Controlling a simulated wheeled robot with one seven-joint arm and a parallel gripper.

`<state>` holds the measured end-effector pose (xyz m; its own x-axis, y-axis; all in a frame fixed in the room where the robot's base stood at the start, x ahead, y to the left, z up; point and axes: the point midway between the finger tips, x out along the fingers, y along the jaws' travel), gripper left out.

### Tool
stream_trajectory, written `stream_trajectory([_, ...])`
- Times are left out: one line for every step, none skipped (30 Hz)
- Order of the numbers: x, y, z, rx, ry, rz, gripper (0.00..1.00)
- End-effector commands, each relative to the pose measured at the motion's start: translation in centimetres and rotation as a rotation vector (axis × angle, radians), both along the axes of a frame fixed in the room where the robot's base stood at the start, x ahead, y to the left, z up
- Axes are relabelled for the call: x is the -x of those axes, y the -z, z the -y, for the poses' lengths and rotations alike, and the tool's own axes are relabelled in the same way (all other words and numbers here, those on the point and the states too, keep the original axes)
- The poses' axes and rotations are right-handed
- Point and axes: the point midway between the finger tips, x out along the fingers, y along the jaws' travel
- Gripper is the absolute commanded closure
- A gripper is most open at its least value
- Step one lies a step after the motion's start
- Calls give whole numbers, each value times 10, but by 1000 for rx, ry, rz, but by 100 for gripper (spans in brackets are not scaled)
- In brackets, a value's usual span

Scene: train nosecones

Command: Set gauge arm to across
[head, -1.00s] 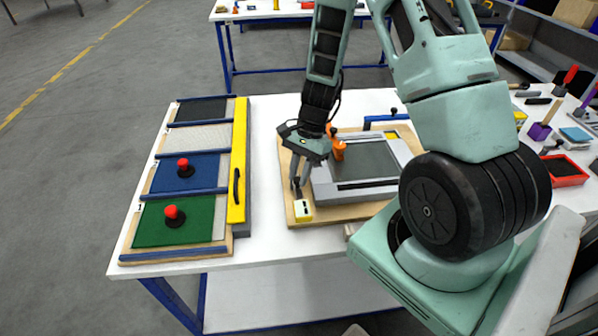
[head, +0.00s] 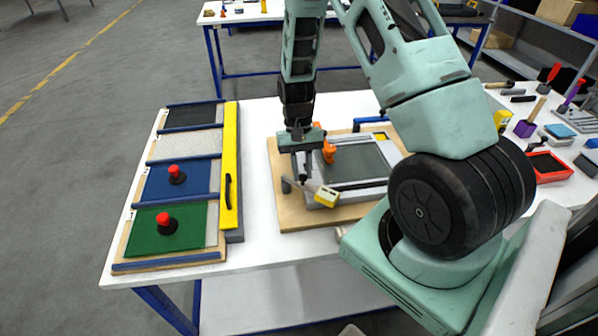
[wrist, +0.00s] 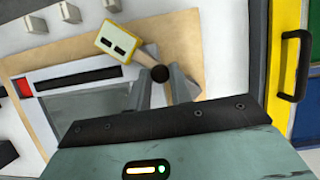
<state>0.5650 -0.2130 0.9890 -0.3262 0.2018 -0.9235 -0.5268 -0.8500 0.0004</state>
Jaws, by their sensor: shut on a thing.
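The gauge arm (head: 327,197) is a pale bar with a yellow-rimmed block at its end and a black knob along it. In the head view it points right and slightly toward the front edge, with the block by the corner of the grey framed fixture (head: 350,184). My gripper (head: 304,179) reaches down over the bar and is shut on its knob. In the wrist view the fingers (wrist: 160,85) stand on both sides of the black knob (wrist: 160,73), and the yellow-rimmed block (wrist: 118,38) shows beyond, at upper left. The bar's other end is partly hidden by a finger.
The fixture sits on a wooden board (head: 280,215) on the white table. An orange clamp (head: 328,152) stands close behind my gripper. To the left, a yellow bar with a black handle (head: 229,175) edges a rack of coloured panels with red knobs. Tools lie at the right.

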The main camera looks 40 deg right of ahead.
Motion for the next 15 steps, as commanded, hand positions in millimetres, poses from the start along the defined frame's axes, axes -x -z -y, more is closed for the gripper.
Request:
stream_trajectory([-3,-1,2,1,-46,4,100])
stream_trajectory([-3,-1,4,2,-76,3,100])
stream_trajectory([-4,-1,5,1,-113,3,100])
stream_trajectory([-4,-1,7,2,-143,2,100])
stream_trajectory([-5,-1,8,2,-169,2,100])
stream_trajectory([-6,-1,10,1,-209,3,100])
stream_trajectory([-7,0,11,3,-235,3,100])
stream_trajectory([-8,0,12,2,-265,3,100])
stream_trajectory([-9,0,14,2,-301,3,100])
stream_trajectory([-10,0,15,2,-330,3,100])
stream_trajectory([-10,0,15,2,-357,3,100])
stream_trajectory([-11,0,17,2,-393,2,100])
stream_trajectory([-12,0,18,2,-418,2,100])
stream_trajectory([-13,0,19,2,-443,2,100])
stream_trajectory([-14,-1,20,2,-477,2,100])
